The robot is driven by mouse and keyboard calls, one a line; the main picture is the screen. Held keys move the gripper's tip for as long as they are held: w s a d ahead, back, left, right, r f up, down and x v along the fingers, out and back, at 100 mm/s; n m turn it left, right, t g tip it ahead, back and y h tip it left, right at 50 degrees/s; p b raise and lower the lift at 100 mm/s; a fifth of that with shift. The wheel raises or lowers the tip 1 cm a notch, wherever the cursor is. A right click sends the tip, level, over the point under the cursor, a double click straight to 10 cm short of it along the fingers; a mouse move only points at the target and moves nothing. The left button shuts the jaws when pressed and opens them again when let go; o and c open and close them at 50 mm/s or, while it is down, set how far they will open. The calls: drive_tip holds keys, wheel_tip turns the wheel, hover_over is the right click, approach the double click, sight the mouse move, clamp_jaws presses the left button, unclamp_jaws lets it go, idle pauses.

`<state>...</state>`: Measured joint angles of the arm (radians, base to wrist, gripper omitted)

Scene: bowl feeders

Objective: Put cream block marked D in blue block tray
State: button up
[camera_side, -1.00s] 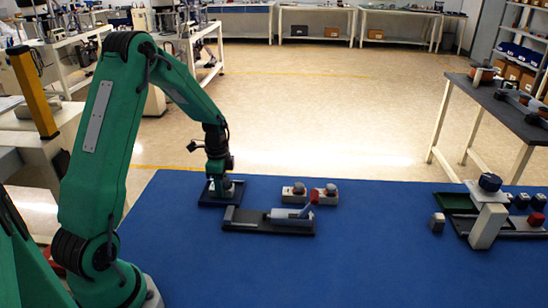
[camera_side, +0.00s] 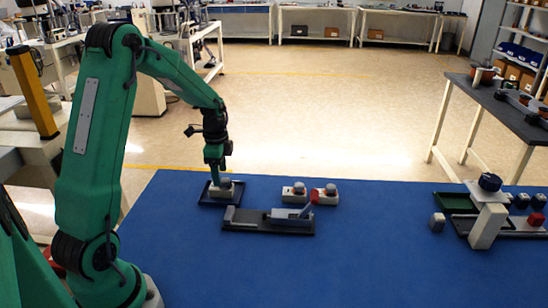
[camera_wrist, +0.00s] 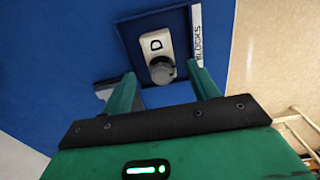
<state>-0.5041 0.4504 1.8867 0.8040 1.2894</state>
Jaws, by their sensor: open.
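The cream block marked D (camera_wrist: 156,42) has a grey knob on top and sits inside the dark blue tray (camera_wrist: 124,31), whose label reads "BLOCKS". In the side view the block (camera_side: 221,190) stands upright in the tray (camera_side: 204,201) at the table's far left. My gripper (camera_side: 216,171) is just above the block, pointing down. In the wrist view my gripper (camera_wrist: 163,84) is open and empty. Its two fingers are spread to either side of the knob and look clear of it.
Two more cream blocks with grey knobs (camera_side: 293,193) (camera_side: 325,194) stand to the right. A dark fixture with a red-knobbed lever (camera_side: 268,222) lies in front. A green tray (camera_side: 455,203) and small blocks are far right.

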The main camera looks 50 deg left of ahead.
wheel_tip(320, 180, up, 7)
drive_tip(key=shift+r, duration=0.15)
drive_tip(key=shift+d, duration=0.1)
idle(0.7)
drive_tip(key=s+d+r+n+t, duration=0.2)
drive_tip(key=s+d+r+n, duration=0.25)
drive_tip(key=d+r, duration=0.6)
drive_tip(key=s+d+n+t, duration=0.3)
drive_tip(key=s+d+n, duration=0.1)
drive_tip(key=s+d, duration=0.6)
drive_tip(key=shift+s+d+r+t, duration=0.15)
drive_tip(key=shift+s+d+t, duration=0.15)
drive_tip(key=shift+s, duration=0.5)
